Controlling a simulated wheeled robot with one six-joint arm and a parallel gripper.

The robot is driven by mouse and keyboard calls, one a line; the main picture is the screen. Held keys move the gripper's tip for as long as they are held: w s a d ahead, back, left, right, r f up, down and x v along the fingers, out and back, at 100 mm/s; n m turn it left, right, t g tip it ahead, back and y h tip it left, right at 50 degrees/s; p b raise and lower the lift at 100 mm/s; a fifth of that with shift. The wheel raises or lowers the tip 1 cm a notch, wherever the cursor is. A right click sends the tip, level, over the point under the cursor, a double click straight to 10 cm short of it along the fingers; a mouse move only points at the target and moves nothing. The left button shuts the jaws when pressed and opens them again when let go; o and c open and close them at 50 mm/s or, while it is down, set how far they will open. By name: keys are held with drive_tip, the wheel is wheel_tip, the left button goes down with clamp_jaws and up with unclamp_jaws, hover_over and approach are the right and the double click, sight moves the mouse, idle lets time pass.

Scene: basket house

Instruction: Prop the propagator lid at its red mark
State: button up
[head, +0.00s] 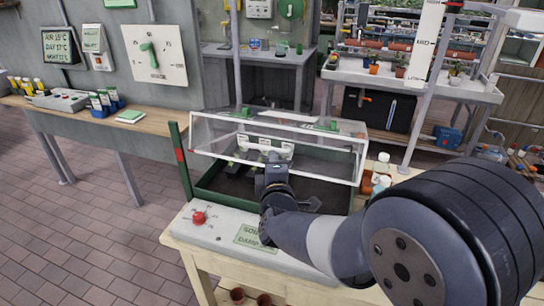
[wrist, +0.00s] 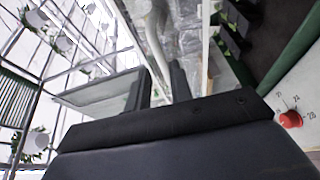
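The propagator has a clear lid (head: 318,162) over a dark-floored green tray (head: 214,197) on the bench. The lid's front edge is raised above the tray, and a pale handle bar (head: 282,148) runs along its front. A green upright (head: 176,135) with a red mark (head: 180,155) stands at the left front corner; the lid's front left corner is close to the mark's height, but contact is unclear. My gripper (head: 272,163) is at the handle. In the wrist view a pale bar passes between my fingers (wrist: 162,84); the exact grip is partly hidden.
A red knob (head: 199,218) on a pale panel and a green-lettered label (head: 256,237) are in front of the tray. Small bottles (head: 381,167) and pots stand right of it. A bench (head: 150,121) with seed packets is at the left. Brick floor is clear at left.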

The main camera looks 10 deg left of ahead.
sight(271, 149)
drive_tip(key=v, duration=0.3)
drive_tip(key=shift+s+d, duration=0.15)
drive_tip(key=shift+s, duration=0.15)
drive_tip(key=p+x, duration=0.1)
drive_tip(key=x, duration=0.9)
drive_tip(key=shift+w, duration=0.4)
drive_tip(key=shift+f, duration=0.15)
drive_tip(key=shift+f, duration=0.1)
